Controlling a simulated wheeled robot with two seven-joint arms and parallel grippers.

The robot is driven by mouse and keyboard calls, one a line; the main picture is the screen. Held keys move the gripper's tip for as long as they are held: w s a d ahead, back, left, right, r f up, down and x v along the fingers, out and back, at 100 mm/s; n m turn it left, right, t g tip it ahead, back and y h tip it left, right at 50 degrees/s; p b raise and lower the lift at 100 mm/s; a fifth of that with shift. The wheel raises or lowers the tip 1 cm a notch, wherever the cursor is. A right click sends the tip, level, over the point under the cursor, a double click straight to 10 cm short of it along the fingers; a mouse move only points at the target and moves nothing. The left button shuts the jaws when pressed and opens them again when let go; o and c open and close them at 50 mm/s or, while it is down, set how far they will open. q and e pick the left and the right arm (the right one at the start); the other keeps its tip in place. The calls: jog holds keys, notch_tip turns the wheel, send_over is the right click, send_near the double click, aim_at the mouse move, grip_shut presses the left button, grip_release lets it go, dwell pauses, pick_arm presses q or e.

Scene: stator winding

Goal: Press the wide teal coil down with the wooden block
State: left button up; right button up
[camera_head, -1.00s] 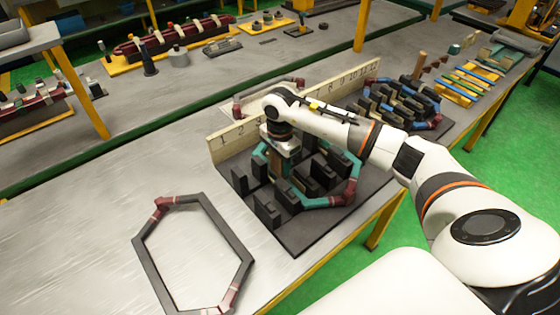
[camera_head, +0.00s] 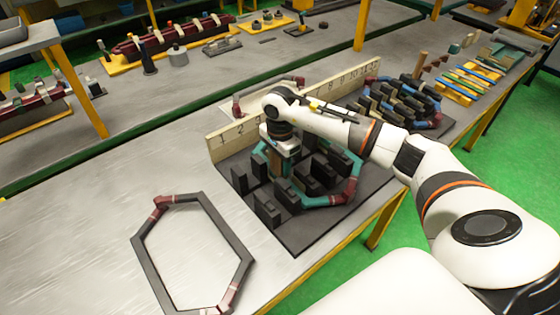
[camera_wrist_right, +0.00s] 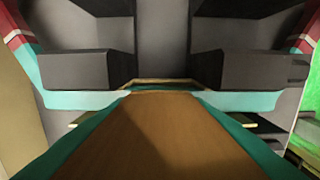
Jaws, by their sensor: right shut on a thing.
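The wide teal coil (camera_head: 321,201) lies around the black upright blocks of the fixture board, with dark red wrapped corners. In the right wrist view its teal band (camera_wrist_right: 75,100) runs across on both sides of the block, against the black slot pieces. My right gripper (camera_head: 279,156) is over the left part of the fixture, pointing down, shut on the brown wooden block (camera_wrist_right: 160,140). The block also shows below the gripper in the head view (camera_head: 274,160). Its far end appears at the teal band; whether it touches is hidden. My left gripper is out of view.
A numbered wooden strip (camera_head: 226,143) stands along the fixture's back edge. A large dark hexagonal coil (camera_head: 147,262) lies on the table at front left. Another coil (camera_head: 238,105) lies behind the strip. More fixture blocks and coils (camera_head: 405,100) stand at the right.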

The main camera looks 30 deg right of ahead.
jog(key=shift+f+b, duration=0.45)
jog(key=shift+b, duration=0.25)
dwell(0.6)
dwell(0.5)
jog(key=shift+r+p, duration=3.25)
jog(key=shift+r, duration=2.6)
jog(key=shift+f, duration=0.1)
